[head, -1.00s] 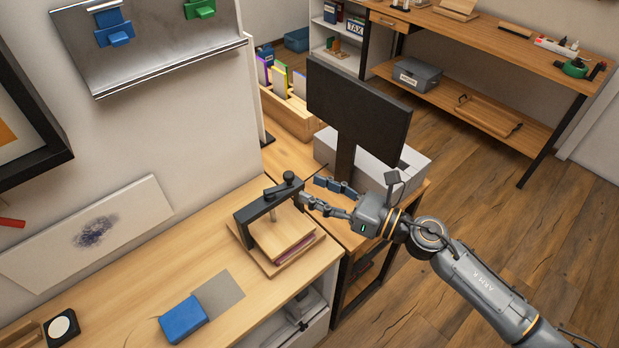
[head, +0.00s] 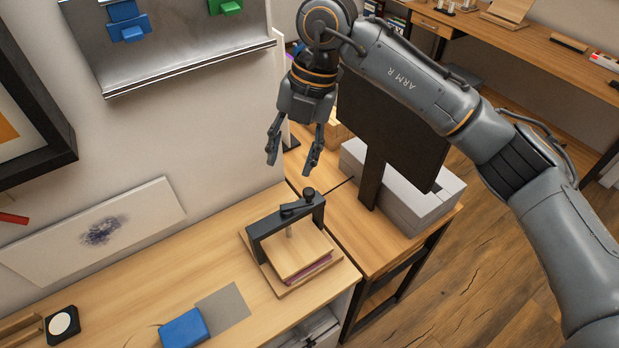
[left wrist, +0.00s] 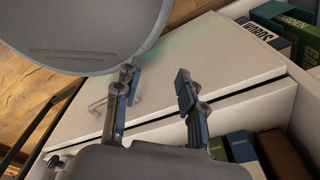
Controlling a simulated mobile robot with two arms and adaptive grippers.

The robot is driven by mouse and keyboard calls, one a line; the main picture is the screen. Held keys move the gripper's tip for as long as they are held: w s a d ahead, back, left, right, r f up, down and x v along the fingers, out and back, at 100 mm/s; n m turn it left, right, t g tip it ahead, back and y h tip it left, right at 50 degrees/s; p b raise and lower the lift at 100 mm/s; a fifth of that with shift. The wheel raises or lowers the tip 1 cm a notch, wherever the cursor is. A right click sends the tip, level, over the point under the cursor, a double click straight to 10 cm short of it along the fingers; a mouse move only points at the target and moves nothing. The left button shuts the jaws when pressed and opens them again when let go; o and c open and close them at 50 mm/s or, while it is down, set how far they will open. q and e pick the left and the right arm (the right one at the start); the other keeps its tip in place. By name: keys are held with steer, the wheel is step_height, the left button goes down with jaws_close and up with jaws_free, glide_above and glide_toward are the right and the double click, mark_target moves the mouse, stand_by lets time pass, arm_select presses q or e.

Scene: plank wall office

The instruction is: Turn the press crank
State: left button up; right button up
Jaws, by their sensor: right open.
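The press (head: 260,238) stands on the wooden bench with a dark frame, a wooden pressing board (head: 292,258) and something purple under it. Its dark crank (head: 295,209) lies across the top of the frame, with an upright knob at its right end. My right gripper (head: 290,167) is open and empty, fingers pointing down, above and slightly left of the crank, apart from it. My left gripper is outside the head view. In the left wrist view my left gripper (left wrist: 155,78) has its fingers apart with nothing between them, over a white surface.
A dark monitor (head: 395,140) and a white box (head: 432,205) stand just right of the press. A blue block (head: 184,328) and grey sheet (head: 222,306) lie on the bench to the left. Books (left wrist: 285,20) in white compartments show in the left wrist view.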

mark_target(309, 191)
step_height(309, 191, up, 3)
steer(key=w+d+m+t+h, duration=0.1)
steer(key=w+d+m+h, duration=0.1)
steer(key=d+m+h, duration=0.15)
steer(key=shift+y, duration=0.35)
steer(key=f+p, duration=0.1)
steer(key=f, duration=0.3)
steer(key=f+p, duration=0.1)
steer(key=f, duration=0.3)
steer(key=f+p, duration=0.2)
steer(key=f, duration=0.2)
steer(key=shift+s+a+f, duration=0.15)
steer(key=shift+a, duration=0.2)
steer(key=shift+f, duration=0.5)
arm_select(q)
steer(key=r, duration=0.4)
steer(key=shift+w+r, duration=0.15)
steer(key=shift+w, duration=0.05)
arm_select(e)
jaws_close()
